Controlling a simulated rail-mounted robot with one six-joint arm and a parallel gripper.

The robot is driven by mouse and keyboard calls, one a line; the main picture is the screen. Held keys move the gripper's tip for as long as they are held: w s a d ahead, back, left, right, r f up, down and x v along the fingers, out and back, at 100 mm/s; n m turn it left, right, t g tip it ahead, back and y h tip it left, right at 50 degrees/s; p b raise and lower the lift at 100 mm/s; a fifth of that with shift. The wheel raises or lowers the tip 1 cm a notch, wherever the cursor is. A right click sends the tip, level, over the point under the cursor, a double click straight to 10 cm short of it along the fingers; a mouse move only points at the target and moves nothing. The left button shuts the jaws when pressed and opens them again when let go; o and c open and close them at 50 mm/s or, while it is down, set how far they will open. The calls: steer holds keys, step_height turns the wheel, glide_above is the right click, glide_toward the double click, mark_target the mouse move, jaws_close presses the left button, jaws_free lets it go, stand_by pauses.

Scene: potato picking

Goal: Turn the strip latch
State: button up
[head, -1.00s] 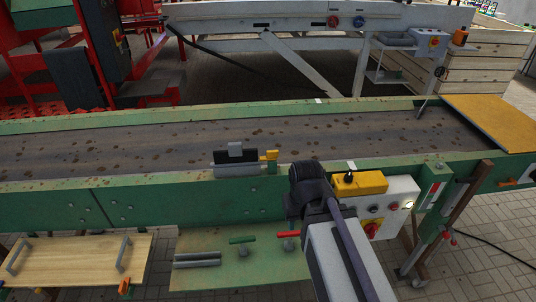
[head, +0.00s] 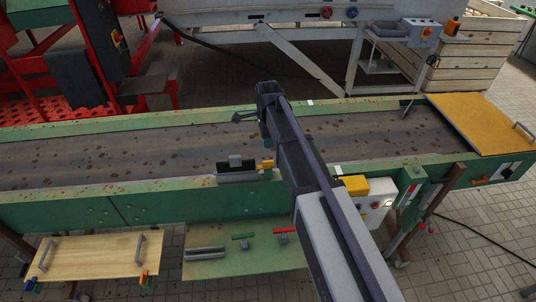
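A small yellow latch piece (head: 267,164) sits at the right end of a grey strip (head: 238,177) on the near rail of the conveyor. A black and grey block (head: 236,163) stands on the strip, left of the yellow piece. My arm reaches over the belt to the right of the latch. My gripper (head: 243,117) is small and dark near the far rail, beyond the latch in the picture and apart from it. Its fingers are too small to tell open from shut, and nothing is visibly held.
The conveyor belt (head: 120,158) is dotted with brown spots. A yellow control box (head: 353,185) stands right of my arm. A yellow lid (head: 480,125) covers the belt's right end. A green shelf (head: 215,267) with bars and handles and a wooden panel (head: 95,255) are below.

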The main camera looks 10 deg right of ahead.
mark_target(268, 161)
steer(key=shift+m, duration=0.4)
step_height(268, 161, down, 11)
steer(key=b, duration=1.1)
steer(key=shift+s, duration=0.15)
steer(key=shift+r, duration=0.1)
jaws_close()
